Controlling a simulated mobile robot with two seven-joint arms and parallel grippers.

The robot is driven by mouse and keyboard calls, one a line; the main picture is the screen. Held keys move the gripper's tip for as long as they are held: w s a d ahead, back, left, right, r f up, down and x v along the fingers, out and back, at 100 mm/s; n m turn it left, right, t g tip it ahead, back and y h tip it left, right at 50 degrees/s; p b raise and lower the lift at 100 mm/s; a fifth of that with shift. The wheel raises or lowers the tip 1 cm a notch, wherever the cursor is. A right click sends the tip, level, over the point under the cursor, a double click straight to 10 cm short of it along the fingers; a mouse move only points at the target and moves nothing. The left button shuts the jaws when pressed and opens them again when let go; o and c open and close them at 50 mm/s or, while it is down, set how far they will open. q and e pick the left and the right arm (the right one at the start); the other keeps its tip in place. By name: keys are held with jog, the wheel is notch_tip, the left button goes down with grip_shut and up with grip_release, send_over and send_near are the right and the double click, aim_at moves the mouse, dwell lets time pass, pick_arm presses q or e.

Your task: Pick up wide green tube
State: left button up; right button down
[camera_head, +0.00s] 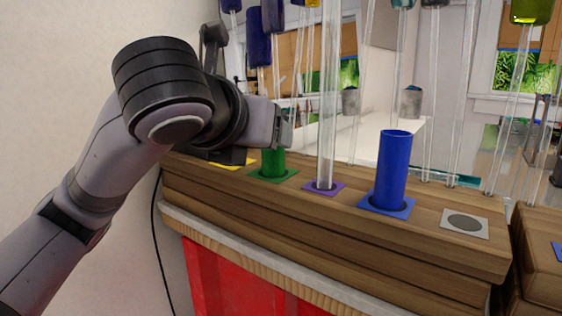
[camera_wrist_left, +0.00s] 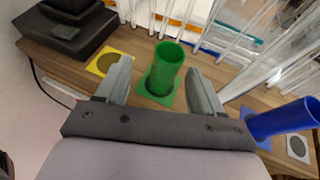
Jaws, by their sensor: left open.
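The wide green tube (camera_wrist_left: 165,68) stands upright on a green square (camera_wrist_left: 152,97) on the wooden bench. In the left wrist view my left gripper (camera_wrist_left: 161,80) is open, with one finger on each side of the tube and a gap on both sides. In the head view the lower part of the green tube (camera_head: 274,163) shows, and my left gripper (camera_head: 285,128) hides its upper part. My right gripper is not in view.
A wide blue tube (camera_head: 391,172) stands upright to the right, with a thin clear rod (camera_head: 328,110) between. A yellow square (camera_wrist_left: 103,63) and dark stacked blocks (camera_wrist_left: 72,30) lie left of the green tube. Several clear rods rise behind.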

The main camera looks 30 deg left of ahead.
pick_arm(q)
jog(key=shift+d+b+x, duration=0.2)
jog(key=shift+x, duration=1.45)
jog(key=shift+d+b+x, duration=0.15)
jog(key=shift+d+x, duration=0.1)
jog(key=shift+x, duration=1.4)
jog(key=c, duration=1.1)
